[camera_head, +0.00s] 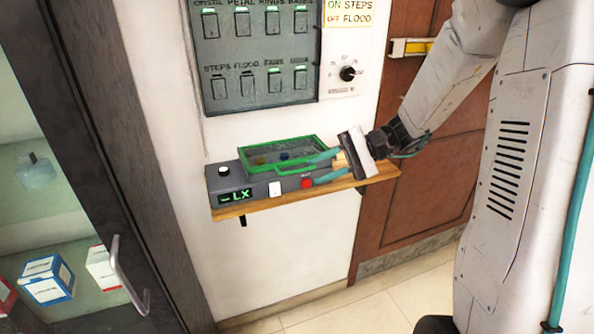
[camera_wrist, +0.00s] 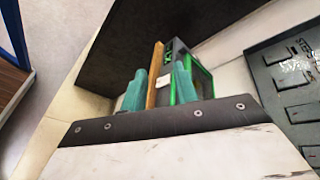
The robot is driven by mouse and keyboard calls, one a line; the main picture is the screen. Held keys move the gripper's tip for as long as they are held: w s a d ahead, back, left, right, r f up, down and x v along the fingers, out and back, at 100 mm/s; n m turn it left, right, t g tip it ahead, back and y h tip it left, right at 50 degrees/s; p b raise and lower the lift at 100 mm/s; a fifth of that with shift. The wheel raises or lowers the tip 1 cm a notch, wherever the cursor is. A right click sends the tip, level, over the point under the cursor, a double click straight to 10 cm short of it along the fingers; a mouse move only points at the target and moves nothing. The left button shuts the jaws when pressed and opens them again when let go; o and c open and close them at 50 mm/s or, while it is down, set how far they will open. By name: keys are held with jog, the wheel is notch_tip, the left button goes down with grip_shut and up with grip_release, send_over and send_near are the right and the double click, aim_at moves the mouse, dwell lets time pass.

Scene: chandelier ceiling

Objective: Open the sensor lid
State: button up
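The sensor is a grey box (camera_head: 258,192) on a small wooden shelf. It has a green "LX" display, a white knob, a white switch and a red button. A clear lid with a green frame (camera_head: 262,146) lies over its top and looks shut; small dark and coloured items show beneath it. A green handle loop is at the lid's front edge. My gripper (camera_head: 312,171) reaches in from the right with its teal fingers apart, at the right end of the lid. In the wrist view its fingers (camera_wrist: 160,80) are open with the green frame just beyond; contact cannot be told.
The wooden shelf (camera_head: 235,212) is narrow and fixed to the white wall. A grey switch panel (camera_head: 255,60) and a dial plate (camera_head: 343,72) are above it. A glass cabinet (camera_head: 60,220) with a handle stands at left. A brown door (camera_head: 415,190) is at right.

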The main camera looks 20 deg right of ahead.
aim_at(302, 170)
jog(key=w+d+f+m+t, duration=0.2)
jog(key=w+d, duration=0.1)
jog(key=w, duration=0.1)
jog(key=shift+y, duration=0.5)
jog(key=x, duration=0.7)
jog(key=shift+a+f, duration=0.1)
jog(key=shift+a, duration=0.2)
grip_shut()
